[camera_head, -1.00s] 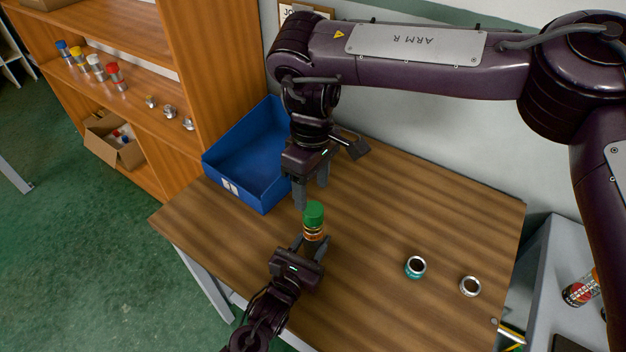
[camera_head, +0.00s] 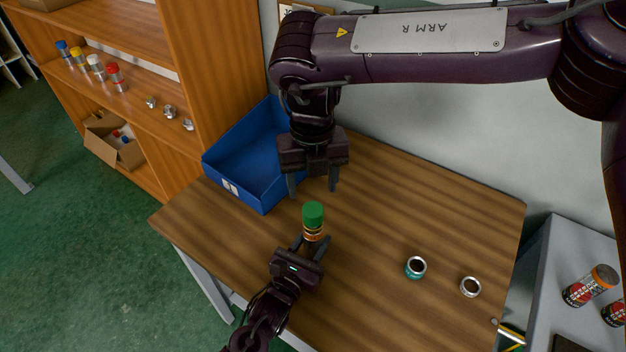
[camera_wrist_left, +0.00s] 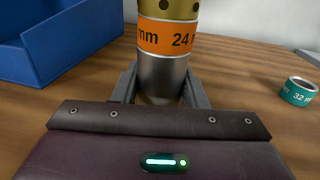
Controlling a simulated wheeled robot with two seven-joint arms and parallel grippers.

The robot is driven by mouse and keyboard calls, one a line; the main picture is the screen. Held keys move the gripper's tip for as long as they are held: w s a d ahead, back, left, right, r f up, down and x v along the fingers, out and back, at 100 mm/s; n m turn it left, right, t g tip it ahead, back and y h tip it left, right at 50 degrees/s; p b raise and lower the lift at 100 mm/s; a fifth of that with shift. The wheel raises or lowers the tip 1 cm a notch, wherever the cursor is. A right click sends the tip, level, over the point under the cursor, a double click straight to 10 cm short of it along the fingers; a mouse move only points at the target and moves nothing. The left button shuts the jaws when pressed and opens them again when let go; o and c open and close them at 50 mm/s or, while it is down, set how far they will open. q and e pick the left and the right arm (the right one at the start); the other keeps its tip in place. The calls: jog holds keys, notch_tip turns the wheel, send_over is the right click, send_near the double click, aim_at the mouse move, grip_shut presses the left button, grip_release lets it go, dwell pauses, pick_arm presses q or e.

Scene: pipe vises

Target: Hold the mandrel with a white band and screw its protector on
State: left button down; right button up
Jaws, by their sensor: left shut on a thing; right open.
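My left gripper (camera_head: 314,246) is shut on a silver mandrel (camera_wrist_left: 160,78) and holds it upright at the table's front left. Its band (camera_wrist_left: 168,38) is orange, not white, and reads "24" and "mm" in the left wrist view. A brass-coloured part (camera_wrist_left: 170,8) with dark holes shows above the band. In the head view a green cap (camera_head: 313,213) sits on top of the mandrel; how far it is screwed on I cannot tell. My right gripper (camera_head: 313,187) is open and empty, just above the cap, fingers pointing down on either side. No white-banded mandrel shows on the table.
A blue bin (camera_head: 240,165) stands behind to the left. A teal-banded ring (camera_head: 415,268) and a silver ring (camera_head: 470,287) are on the wooden table (camera_head: 400,210) at right. Capped cylinders (camera_head: 97,68) stand on the shelf. Red-labelled cylinders (camera_head: 579,291) are on a grey surface at right.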

aim_at(313, 209)
jog(key=n, duration=0.4)
jog(key=shift+r, duration=0.1)
jog(key=shift+f, duration=4.05)
jog(key=c, duration=1)
jog(key=o, duration=1.2)
jog(key=shift+c, duration=0.2)
jog(key=shift+r, duration=0.1)
notch_tip(313, 209, up, 12)
